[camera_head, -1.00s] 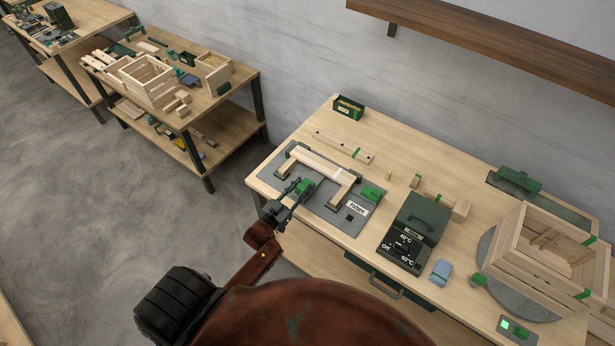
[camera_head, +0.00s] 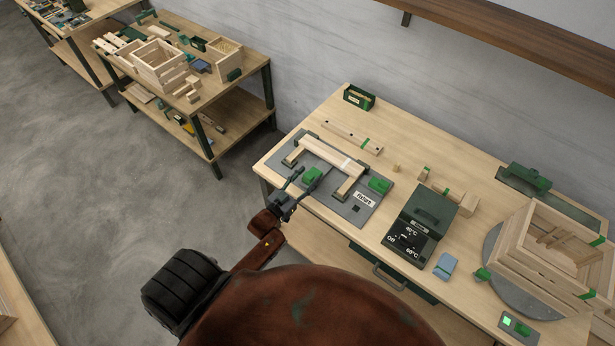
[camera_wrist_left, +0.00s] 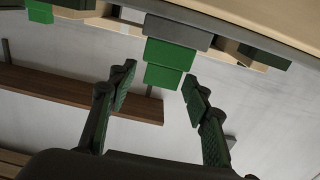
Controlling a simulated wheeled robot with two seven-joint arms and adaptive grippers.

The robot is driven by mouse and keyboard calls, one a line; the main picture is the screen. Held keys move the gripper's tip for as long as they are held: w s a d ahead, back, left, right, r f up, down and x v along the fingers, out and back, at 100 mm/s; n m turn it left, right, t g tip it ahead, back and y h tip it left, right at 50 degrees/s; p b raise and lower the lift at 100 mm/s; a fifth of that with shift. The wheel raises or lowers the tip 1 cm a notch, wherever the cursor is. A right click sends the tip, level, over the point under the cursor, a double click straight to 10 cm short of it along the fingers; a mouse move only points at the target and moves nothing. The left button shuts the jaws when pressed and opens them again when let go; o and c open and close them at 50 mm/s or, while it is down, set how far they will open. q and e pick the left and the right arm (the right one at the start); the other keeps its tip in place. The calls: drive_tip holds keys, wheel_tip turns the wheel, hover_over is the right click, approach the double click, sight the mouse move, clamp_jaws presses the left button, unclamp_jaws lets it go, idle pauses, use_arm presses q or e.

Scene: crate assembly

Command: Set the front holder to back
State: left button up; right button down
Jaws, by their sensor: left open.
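The front holder (camera_head: 312,174) is a small green block at the front edge of the grey fixture plate (camera_head: 340,202). Another green holder (camera_head: 379,185) sits at the plate's right side. My left gripper (camera_head: 302,180) is open at the plate's front edge, with its fingers pointing at the front holder. In the left wrist view, a green stepped block (camera_wrist_left: 166,68) shows ahead of and between the open fingertips (camera_wrist_left: 158,85), and nothing is gripped. A wooden frame of slats (camera_head: 335,155) lies on the plate behind the front holder. My right gripper is not in view.
A dark green heater box (camera_head: 428,212) with a dial stands right of the plate. A wooden crate (camera_head: 520,255) stands on a round grey turntable (camera_head: 492,243) at the right. A loose slat (camera_head: 345,134) and a green bin (camera_head: 359,97) lie behind the plate.

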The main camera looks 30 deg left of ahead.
use_arm(q)
drive_tip(key=s, duration=1.1)
drive_tip(key=shift+s+a, duration=0.2)
drive_tip(key=shift+a, duration=0.25)
drive_tip(key=s+f+g+b, duration=0.25)
drive_tip(key=s+f, duration=0.25)
drive_tip(key=f, duration=0.8)
drive_tip(key=s+f+g+y+b, duration=0.15)
drive_tip(key=s+f+g, duration=0.3)
drive_tip(key=f, duration=0.85)
drive_tip(key=s+f+g+b, duration=0.2)
drive_tip(key=s+f, duration=0.3)
drive_tip(key=f, duration=0.9)
drive_tip(key=s+d+f+g+b, duration=0.2)
drive_tip(key=s+f+g, duration=0.2)
drive_tip(key=s+f, duration=0.5)
drive_tip(key=s+d+f+g+b, duration=0.2)
drive_tip(key=s+f, duration=0.8)
drive_tip(key=s, duration=0.7)
drive_tip(key=shift+d+f+m+g+b, duration=0.3)
drive_tip(key=shift+d+g, duration=0.35)
drive_tip(key=shift+g, duration=0.35)
